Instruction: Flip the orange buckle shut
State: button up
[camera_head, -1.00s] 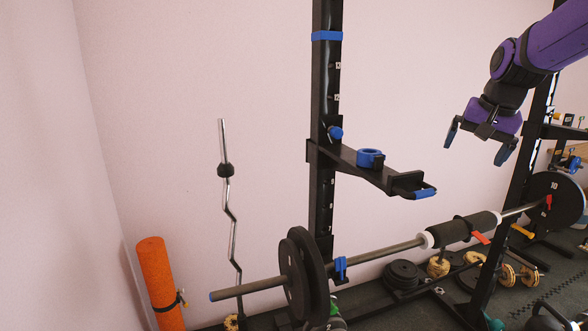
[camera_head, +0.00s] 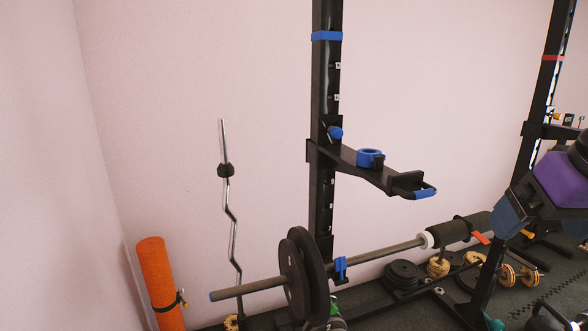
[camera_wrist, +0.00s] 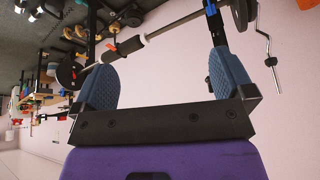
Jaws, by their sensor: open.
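A small orange-red piece, seemingly the orange buckle (camera_head: 482,237), sticks out from the black strap around the dark foam pad (camera_head: 450,232) on the barbell. It also shows in the wrist view (camera_wrist: 111,45), beyond and between my fingers, near the left one. Its hinge and exact angle are too small to make out. My gripper (camera_wrist: 158,80) is open and empty, its two blue fingers wide apart. In the head view my gripper (camera_head: 530,212) is at the right edge, right of the buckle and partly cut off. It hides the bar's far end.
The barbell (camera_head: 385,251) crosses the black rack, with plates (camera_head: 305,275) at its left end. A rack upright (camera_head: 535,110) stands behind my gripper. A rack arm (camera_head: 375,178) holds a blue collar (camera_head: 369,158). Weights and dumbbells (camera_head: 505,275) lie on the floor below.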

aim_at(475, 233)
jog(key=z, duration=0.8)
